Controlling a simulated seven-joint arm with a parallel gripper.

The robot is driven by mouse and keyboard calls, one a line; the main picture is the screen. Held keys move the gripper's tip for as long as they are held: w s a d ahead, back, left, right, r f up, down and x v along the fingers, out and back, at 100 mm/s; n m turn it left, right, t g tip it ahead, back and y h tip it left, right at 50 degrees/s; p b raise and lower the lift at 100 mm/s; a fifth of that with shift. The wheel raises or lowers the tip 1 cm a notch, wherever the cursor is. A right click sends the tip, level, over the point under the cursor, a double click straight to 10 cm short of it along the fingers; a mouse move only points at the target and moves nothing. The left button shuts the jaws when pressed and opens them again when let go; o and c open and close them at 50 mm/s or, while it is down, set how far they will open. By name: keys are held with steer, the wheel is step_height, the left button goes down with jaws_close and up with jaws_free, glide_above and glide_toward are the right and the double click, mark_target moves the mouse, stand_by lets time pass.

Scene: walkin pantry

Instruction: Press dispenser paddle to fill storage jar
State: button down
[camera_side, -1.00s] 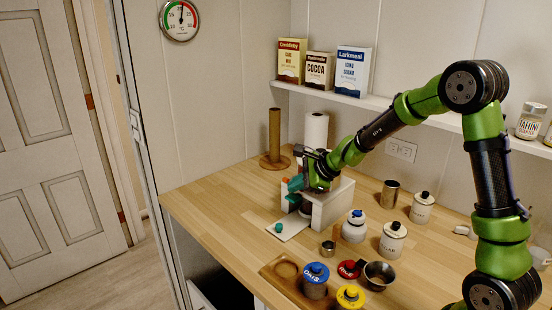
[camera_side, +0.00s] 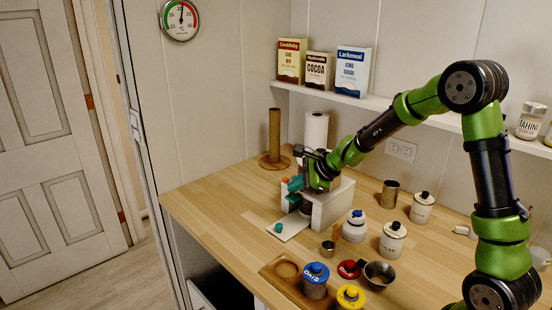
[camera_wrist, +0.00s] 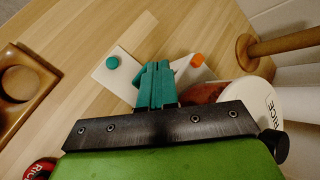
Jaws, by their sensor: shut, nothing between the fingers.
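The dispenser (camera_side: 334,203) is a white block-like stand on the counter, with a flat white plate (camera_side: 296,222) in front. A teal knob (camera_side: 279,228) sits on the plate; it also shows in the wrist view (camera_wrist: 112,62). My gripper (camera_side: 295,184) is at the dispenser's front, its teal fingers closed together with nothing between them. In the wrist view the fingers (camera_wrist: 157,84) point at the white plate, beside a small orange piece (camera_wrist: 197,60). A white round lid marked RICE (camera_wrist: 262,104) is right of the fingers. My gripper hides the paddle, and I cannot make out whether they touch.
A wooden tray (camera_side: 276,277) with coloured-lid jars is in front. A paper roll (camera_side: 316,132) and wooden post (camera_side: 274,134) stand behind. The counter's left part is clear.

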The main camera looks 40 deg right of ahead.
mark_target(295, 196)
steer(key=shift+f, duration=0.4)
steer(key=shift+s+f, duration=0.1)
steer(key=shift+f, duration=0.5)
steer(key=shift+s+d+f, duration=0.1)
steer(key=shift+d+f, duration=0.2)
steer(key=shift+f, duration=0.25)
stand_by(1.0)
steer(key=shift+s+d+r, duration=0.15)
steer(key=shift+s+r, duration=0.25)
steer(key=shift+s, duration=0.1)
steer(key=shift+w+a+r, duration=0.1)
steer(key=shift+a+r, duration=0.05)
steer(key=shift+r, duration=1.25)
steer(key=shift+w+a+r, duration=0.1)
steer(key=shift+r, duration=1.25)
